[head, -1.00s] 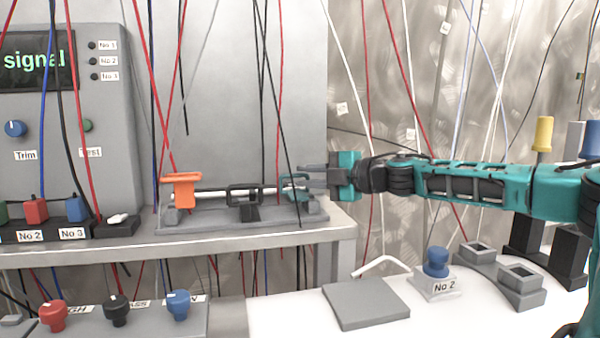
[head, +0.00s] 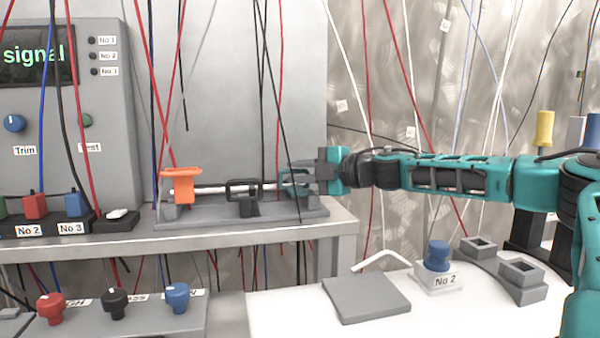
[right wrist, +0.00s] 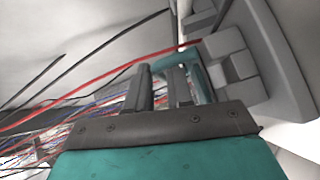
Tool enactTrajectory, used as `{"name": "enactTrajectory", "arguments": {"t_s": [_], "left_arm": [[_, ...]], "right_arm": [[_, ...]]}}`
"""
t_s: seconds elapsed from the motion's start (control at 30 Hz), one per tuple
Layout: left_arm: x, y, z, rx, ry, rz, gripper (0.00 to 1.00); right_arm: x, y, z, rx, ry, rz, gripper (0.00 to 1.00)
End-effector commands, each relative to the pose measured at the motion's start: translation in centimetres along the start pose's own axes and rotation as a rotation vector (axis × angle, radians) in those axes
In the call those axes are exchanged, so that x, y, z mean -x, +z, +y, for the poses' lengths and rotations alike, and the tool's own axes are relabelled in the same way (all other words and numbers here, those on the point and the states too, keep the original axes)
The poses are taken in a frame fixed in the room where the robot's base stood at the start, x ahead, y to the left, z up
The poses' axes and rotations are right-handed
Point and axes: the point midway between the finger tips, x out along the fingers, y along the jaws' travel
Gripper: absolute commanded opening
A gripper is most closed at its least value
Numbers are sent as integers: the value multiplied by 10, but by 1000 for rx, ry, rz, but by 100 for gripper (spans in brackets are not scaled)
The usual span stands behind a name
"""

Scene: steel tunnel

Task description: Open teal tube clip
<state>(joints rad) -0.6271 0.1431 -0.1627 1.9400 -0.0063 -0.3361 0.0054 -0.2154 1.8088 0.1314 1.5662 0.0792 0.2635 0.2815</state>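The teal tube clip (head: 287,186) stands at the right end of a grey rack (head: 240,214), around the end of a white tube (head: 212,189). It also shows in the right wrist view (right wrist: 206,84), just beyond my fingers. My right gripper (head: 304,174) comes in from the right at clip height, its fingertips at the clip and partly covering it. In the right wrist view my two dark fingers (right wrist: 163,85) are apart with a gap between them. I cannot tell whether they touch the clip. My left gripper is not in view.
An orange clip (head: 181,184) and a black clip (head: 243,190) stand on the same rack. Loose red and black cables hang in front of and behind it. A signal box (head: 100,140) stands left. A white table (head: 290,313) with a grey plate (head: 366,298) lies below right.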

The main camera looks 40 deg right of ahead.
Motion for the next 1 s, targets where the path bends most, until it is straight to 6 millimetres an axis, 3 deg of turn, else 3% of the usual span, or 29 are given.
{"name": "enactTrajectory", "arguments": {"t_s": [0.27, 1.0], "left_arm": [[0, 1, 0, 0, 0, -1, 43], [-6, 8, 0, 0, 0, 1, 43]], "right_arm": [[0, 0, 0, 0, 0, 0, 0], [1, -1, -1, 32, 35, 1, 0]]}}
